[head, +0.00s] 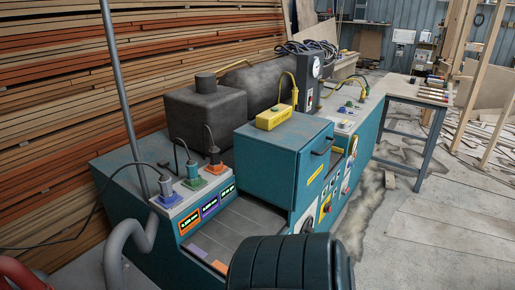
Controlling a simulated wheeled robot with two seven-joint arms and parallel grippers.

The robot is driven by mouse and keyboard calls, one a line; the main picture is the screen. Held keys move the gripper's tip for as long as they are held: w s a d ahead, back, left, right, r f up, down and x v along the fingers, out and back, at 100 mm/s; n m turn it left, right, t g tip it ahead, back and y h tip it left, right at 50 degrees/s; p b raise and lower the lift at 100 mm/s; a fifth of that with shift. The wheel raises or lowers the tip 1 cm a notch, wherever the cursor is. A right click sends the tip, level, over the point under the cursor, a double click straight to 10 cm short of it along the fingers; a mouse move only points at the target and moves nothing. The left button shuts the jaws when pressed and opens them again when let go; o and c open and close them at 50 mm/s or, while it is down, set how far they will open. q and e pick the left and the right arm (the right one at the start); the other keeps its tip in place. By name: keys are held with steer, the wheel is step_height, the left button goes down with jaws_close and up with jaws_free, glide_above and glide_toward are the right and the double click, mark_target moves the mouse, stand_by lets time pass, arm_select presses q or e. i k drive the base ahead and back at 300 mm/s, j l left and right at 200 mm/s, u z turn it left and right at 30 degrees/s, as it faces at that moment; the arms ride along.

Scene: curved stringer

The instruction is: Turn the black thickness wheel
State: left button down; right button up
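A round black wheel or dial (307,221) sits on a pale plate on the front of the teal machine (270,150), low and right of centre. It is small and seen at a steep angle, and its lower part is hidden behind a large dark ribbed round shape at the bottom edge. I cannot tell for sure that it is the thickness wheel. Neither of my grippers shows in the head view.
A yellow box (274,117) lies on top. A bench (418,92) stands behind at right. Stacked boards line the left wall. The concrete floor (430,215) at right is mostly clear.

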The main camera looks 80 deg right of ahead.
mark_target(307, 227)
steer(key=z, duration=2.95)
steer(key=i+l, duration=0.1)
steer(key=l, duration=0.35)
steer(key=i+l, duration=0.15)
steer(key=l, duration=0.25)
steer(key=i+l, duration=0.1)
steer(key=l, duration=0.35)
steer(key=i+l, duration=0.1)
steer(key=l, duration=0.35)
steer(key=i+l, duration=0.15)
steer(key=l, duration=0.25)
steer(key=i+l, duration=0.1)
steer(key=l, duration=0.35)
steer(key=i+l, duration=0.15)
steer(key=l, duration=0.3)
